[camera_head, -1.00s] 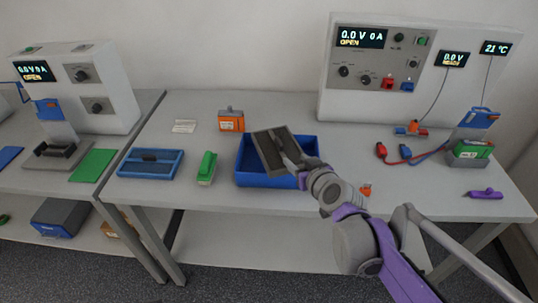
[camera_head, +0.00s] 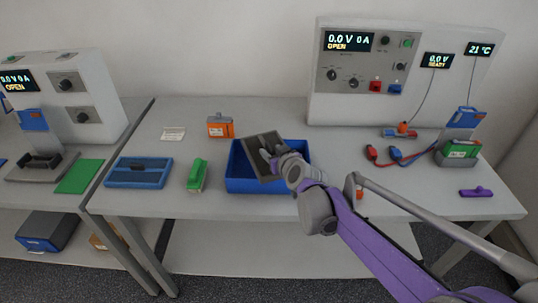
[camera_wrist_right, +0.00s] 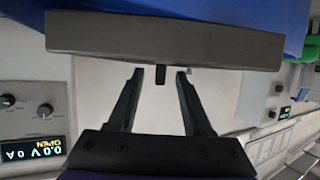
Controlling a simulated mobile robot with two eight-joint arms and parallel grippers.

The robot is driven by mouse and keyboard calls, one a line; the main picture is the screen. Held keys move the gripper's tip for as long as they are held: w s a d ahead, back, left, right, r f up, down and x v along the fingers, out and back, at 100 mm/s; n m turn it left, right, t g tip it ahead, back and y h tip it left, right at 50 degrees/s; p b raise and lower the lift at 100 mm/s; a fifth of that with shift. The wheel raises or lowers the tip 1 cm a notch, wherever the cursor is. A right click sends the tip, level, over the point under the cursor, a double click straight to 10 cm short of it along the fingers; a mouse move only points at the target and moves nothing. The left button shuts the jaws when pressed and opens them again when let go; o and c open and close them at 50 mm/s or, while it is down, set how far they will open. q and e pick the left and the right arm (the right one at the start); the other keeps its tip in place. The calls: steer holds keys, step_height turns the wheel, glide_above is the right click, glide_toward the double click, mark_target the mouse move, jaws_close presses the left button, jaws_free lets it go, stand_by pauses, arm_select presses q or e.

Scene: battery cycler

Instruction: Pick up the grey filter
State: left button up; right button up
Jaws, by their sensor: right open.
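The grey filter (camera_head: 258,150) is a dark grey flat slab leaning tilted in the blue bin (camera_head: 238,182), with its upper end above the rim. In the right wrist view its long grey edge (camera_wrist_right: 165,40) runs across the top, with a small dark tab below it. My right gripper (camera_head: 273,155) is at the filter's right side and partly hides it. In the right wrist view my right gripper (camera_wrist_right: 158,76) is open, with one finger on each side of the tab. I cannot tell whether the fingers touch it. My left gripper is not in view.
An orange battery (camera_head: 221,129) stands behind the bin, and a green brush-like item (camera_head: 197,174) lies to its left. A blue tray (camera_head: 139,173) is further left. The cycler (camera_head: 355,75) stands at the back right, with red and blue leads (camera_head: 395,154) in front.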

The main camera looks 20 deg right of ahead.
steer(key=shift+w+f, duration=0.1)
steer(key=shift+w, duration=0.1)
jaws_close()
stand_by(0.4)
